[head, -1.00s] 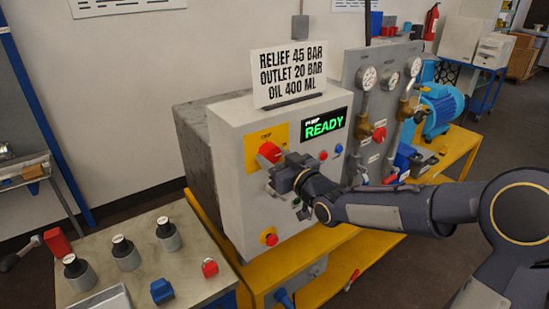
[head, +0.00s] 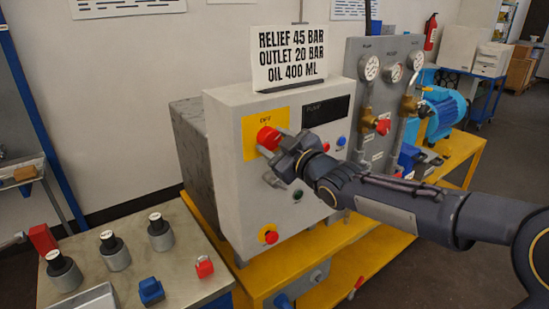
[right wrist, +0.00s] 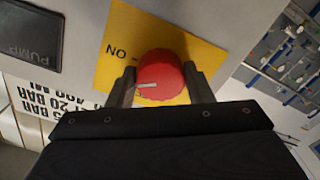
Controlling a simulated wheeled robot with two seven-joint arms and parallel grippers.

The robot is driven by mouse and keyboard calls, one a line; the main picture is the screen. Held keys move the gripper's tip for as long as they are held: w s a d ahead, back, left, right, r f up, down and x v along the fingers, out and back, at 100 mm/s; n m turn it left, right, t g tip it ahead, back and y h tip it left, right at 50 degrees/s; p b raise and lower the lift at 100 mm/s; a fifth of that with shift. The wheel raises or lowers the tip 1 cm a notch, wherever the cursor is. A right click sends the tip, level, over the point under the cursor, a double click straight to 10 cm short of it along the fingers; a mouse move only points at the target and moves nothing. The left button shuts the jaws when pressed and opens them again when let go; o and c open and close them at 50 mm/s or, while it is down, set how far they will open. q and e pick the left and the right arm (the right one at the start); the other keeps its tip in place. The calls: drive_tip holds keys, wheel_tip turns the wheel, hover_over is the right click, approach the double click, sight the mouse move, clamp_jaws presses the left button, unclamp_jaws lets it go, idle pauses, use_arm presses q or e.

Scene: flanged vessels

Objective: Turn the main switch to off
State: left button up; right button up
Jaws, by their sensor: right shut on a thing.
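The main switch is a red round knob (head: 267,137) on a yellow plate (head: 252,147) at the upper left of the grey cabinet front. My right gripper (head: 273,157) reaches it from the right and is shut on it. In the right wrist view, the knob (right wrist: 161,80) sits between the two fingers, with one finger on each side. Its white mark points left in that view, and an upside-down ON label is beside it. OFF is printed at the plate's top in the head view. The pump display (head: 326,109) is dark. My left gripper is not in view.
A red button on a yellow disc (head: 269,237) is low on the cabinet (head: 236,210). Small red and blue buttons are right of my gripper. A sign (head: 289,58) stands on top. A gauge panel stands right.

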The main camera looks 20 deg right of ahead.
drive_tip(key=n+b, duration=0.2)
drive_tip(key=n, duration=0.1)
drive_tip(key=shift+f, duration=0.15)
drive_tip(key=n+b, duration=0.1)
drive_tip(key=n, duration=0.1)
drive_tip(key=shift+n+b, duration=0.3)
drive_tip(key=n+b, duration=0.1)
drive_tip(key=n, duration=0.2)
drive_tip(key=shift+r+n+b, duration=0.2)
drive_tip(key=shift+n+b, duration=0.3)
drive_tip(key=shift+n, duration=1.2)
drive_tip(key=o, duration=1)
